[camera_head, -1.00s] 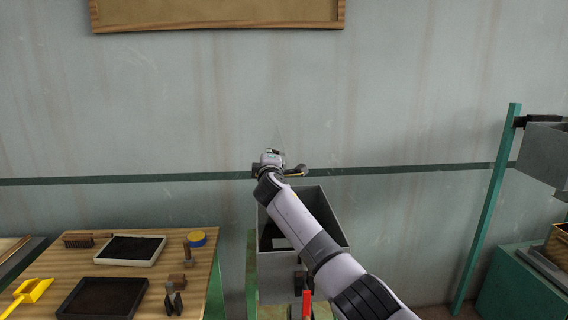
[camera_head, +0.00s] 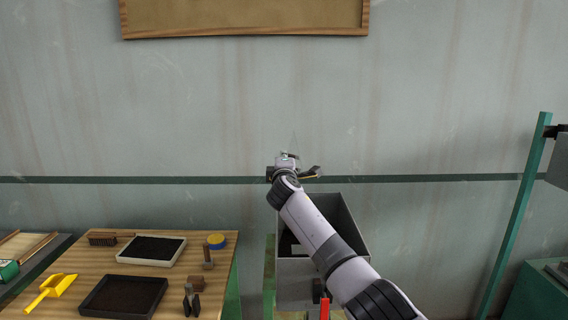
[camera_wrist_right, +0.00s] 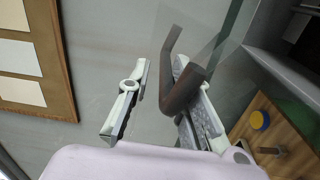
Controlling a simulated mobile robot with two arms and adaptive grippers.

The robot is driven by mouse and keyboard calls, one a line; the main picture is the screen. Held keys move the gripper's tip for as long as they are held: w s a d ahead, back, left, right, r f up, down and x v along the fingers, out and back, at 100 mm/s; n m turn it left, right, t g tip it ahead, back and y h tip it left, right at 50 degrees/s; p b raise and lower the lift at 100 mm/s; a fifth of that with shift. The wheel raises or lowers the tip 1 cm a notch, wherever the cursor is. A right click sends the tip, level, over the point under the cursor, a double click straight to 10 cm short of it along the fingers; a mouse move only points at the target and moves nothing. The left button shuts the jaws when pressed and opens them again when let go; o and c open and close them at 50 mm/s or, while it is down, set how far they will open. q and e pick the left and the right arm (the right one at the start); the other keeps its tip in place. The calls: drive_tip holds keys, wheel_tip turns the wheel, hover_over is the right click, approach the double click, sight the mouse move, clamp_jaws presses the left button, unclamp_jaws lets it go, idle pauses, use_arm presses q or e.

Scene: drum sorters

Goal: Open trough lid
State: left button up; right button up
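A grey open-topped metal box (camera_head: 348,218), which may be the trough, stands at centre in the head view, partly hidden behind my right arm. My right gripper (camera_head: 294,170) is above and behind its left rim. In the right wrist view my right gripper (camera_wrist_right: 160,105) has its two fingers apart. A dark bent bar, like a handle (camera_wrist_right: 183,92), crosses close to the right finger; I cannot tell if they touch. A see-through panel (camera_wrist_right: 222,45), possibly the lid, is at the bar's upper end. My left gripper is not in view.
A wooden bench (camera_head: 222,262) at left holds a black-filled tray (camera_head: 152,250), a dark tray (camera_head: 122,297), a yellow scoop (camera_head: 52,288) and small tools. A green post (camera_head: 515,215) stands at right. A wood-framed board (camera_head: 245,17) hangs on the wall.

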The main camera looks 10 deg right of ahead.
drive_tip(key=shift+o, duration=0.2)
drive_tip(key=shift+a+f, duration=0.1)
drive_tip(key=shift+f, duration=0.4)
drive_tip(key=shift+w, duration=0.1)
drive_tip(key=shift+r, duration=0.1)
drive_tip(key=shift+s+a, duration=0.1)
drive_tip(key=shift+s, duration=0.5)
drive_tip(key=v, duration=1)
drive_tip(key=shift+s+a, duration=0.25)
drive_tip(key=shift+s, duration=0.1)
